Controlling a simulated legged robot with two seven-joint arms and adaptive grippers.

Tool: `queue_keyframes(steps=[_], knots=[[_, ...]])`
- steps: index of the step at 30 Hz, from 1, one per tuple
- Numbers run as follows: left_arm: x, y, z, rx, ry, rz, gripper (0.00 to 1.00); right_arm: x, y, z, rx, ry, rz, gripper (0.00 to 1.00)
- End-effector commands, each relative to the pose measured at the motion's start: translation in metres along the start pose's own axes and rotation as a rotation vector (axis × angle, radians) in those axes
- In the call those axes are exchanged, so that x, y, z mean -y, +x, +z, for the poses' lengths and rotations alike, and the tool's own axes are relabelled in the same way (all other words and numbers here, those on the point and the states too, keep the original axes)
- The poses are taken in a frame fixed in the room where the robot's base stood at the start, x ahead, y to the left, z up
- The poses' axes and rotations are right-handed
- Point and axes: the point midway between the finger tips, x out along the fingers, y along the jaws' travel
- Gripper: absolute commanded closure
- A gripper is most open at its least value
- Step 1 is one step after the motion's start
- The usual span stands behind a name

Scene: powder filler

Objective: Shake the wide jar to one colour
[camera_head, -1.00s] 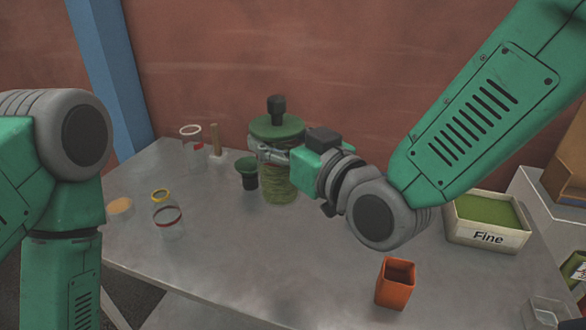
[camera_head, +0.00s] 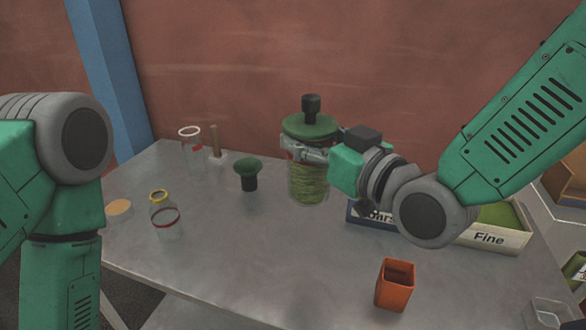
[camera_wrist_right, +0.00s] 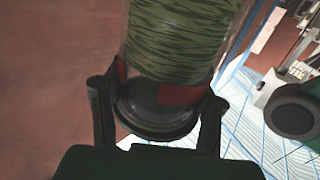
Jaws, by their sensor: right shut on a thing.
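The wide jar (camera_head: 308,183) is clear, with a green lid (camera_head: 309,127) and a dark knob on top. It stands roughly upright in the head view. Its contents are green with darker streaks, and the streaks show clearly in the right wrist view (camera_wrist_right: 180,40). My right gripper (camera_head: 300,153) is shut on the jar near its upper part, with one finger on each side in the wrist view. I cannot tell whether the jar's base touches the table. My left arm is at the left edge; its gripper is out of view.
On the grey table (camera_head: 270,255) are a green funnel-like piece (camera_head: 247,173), a white-rimmed jar (camera_head: 191,145), a yellow-rimmed jar (camera_head: 160,200), an orange cup (camera_head: 395,285) and a bin marked "Fine" (camera_head: 489,238). Another labelled bin (camera_head: 372,214) is partly hidden by my right arm.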

Motion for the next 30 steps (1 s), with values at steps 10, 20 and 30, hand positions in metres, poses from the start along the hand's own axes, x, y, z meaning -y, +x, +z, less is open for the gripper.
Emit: queue_keyframes(steps=[10, 20, 30], knots=[[0.0, 0.001, 0.0, 0.0, 0.0, 0.0, 0.6, 0.015, 0.012, 0.0, -0.003, 0.004, 0.003, 0.75], [0.0, 0.002, 0.0, 0.0, 0.001, 0.0, 0.6, 0.033, 0.026, 0.0, -0.001, -0.001, -0.001, 0.75], [0.0, 0.004, 0.0, 0.0, 0.0, 0.0, 0.6, 0.044, 0.036, -0.001, -0.002, 0.002, 0.005, 0.75]])
